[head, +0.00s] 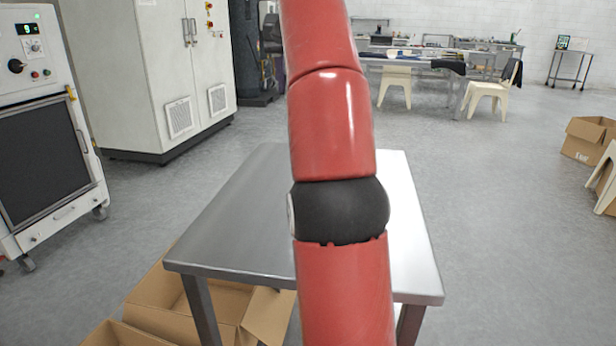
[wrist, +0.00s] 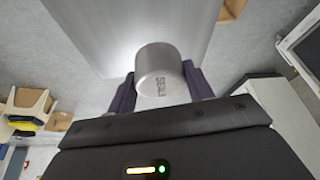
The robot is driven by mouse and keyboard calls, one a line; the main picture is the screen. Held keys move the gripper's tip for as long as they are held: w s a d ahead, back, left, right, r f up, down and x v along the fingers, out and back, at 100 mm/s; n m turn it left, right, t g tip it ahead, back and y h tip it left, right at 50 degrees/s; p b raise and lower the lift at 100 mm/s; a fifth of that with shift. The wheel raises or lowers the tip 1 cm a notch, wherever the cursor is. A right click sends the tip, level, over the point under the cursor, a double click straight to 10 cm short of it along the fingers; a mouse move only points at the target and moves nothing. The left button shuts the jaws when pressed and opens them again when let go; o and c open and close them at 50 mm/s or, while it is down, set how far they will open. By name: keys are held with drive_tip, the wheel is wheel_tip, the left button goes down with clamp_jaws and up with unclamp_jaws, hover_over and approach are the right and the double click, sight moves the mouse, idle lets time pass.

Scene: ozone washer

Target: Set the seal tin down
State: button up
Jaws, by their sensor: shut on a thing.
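Open cardboard boxes (head: 160,300) lie under and beside the table's left front. A white machine (head: 45,130) stands at the left, near a tall white cabinet (head: 140,75). More boxes (head: 588,140) lie at the right. The floor right of the table is clear.

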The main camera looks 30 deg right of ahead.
drive_tip(key=shift+s+f, duration=0.15)
drive_tip(key=shift+f, duration=0.4)
wheel_tip(320, 180, down, 19)
drive_tip(key=b, duration=0.5)
drive_tip(key=shift+r, duration=0.2)
drive_tip(key=shift+f, duration=0.1)
drive_tip(key=o, duration=1)
drive_tip(key=shift+p+v, duration=1.2)
drive_tip(key=shift+v, duration=4.9)
drive_tip(key=shift+s, duration=0.1)
